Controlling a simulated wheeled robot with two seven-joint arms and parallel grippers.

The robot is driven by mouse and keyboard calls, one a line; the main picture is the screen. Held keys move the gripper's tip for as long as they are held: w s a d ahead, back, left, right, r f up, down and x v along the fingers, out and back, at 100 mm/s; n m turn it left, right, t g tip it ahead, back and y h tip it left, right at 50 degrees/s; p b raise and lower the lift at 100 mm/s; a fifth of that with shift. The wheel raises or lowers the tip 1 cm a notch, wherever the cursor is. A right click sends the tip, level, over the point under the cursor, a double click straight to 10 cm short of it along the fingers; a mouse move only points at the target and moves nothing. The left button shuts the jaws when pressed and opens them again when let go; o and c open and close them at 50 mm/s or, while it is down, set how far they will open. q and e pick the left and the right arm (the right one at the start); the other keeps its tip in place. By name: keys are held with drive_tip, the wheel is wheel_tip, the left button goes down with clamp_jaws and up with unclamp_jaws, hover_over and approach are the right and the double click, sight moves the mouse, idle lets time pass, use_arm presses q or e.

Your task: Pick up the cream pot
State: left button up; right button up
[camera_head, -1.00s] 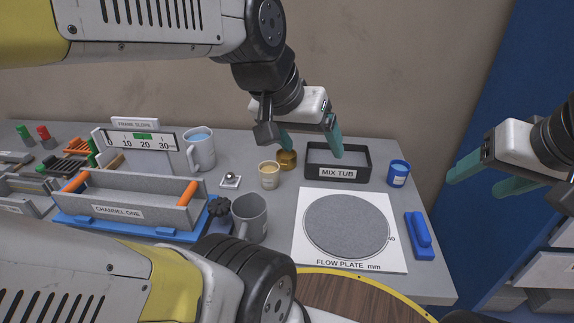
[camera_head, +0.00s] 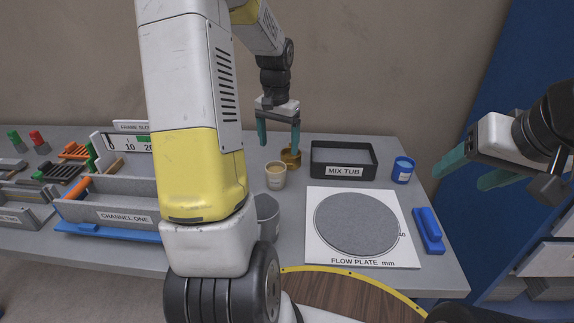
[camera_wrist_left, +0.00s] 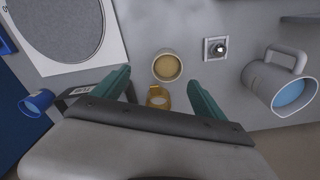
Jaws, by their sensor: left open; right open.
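The cream pot (camera_head: 276,175) is a small cream cup with tan contents, standing upright on the grey bench left of the mix tub. It also shows in the left wrist view (camera_wrist_left: 167,66), beyond and between the fingertips. My left gripper (camera_head: 279,138) is open and empty, pointing down above the bench, behind the pot; in the left wrist view its two teal fingers (camera_wrist_left: 160,86) are spread apart. A brass cup (camera_head: 291,158) sits just behind the pot, and it shows between the fingers in the left wrist view (camera_wrist_left: 158,97). My right gripper (camera_head: 464,171) is open and empty off the bench's right side.
The black mix tub (camera_head: 343,174) is right of the pot. A flow plate (camera_head: 317,256), blue cup (camera_head: 402,170) and blue-handled tool (camera_head: 428,231) lie further right. A grey mug (camera_head: 267,214) stands in front, partly behind my left arm. The channel rig (camera_head: 110,212) is left.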

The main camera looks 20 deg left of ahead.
sight(276, 167)
use_arm(q)
drive_tip(key=shift+g, duration=0.3)
drive_tip(key=f, duration=0.3)
drive_tip(key=w+a+f, duration=0.1)
drive_tip(key=f, duration=0.7)
drive_tip(key=shift+w+a, duration=0.25)
drive_tip(key=shift+a, duration=0.1)
drive_tip(key=c, duration=1.6)
drive_tip(key=shift+c, duration=0.2)
wheel_tip(276, 167, up, 10)
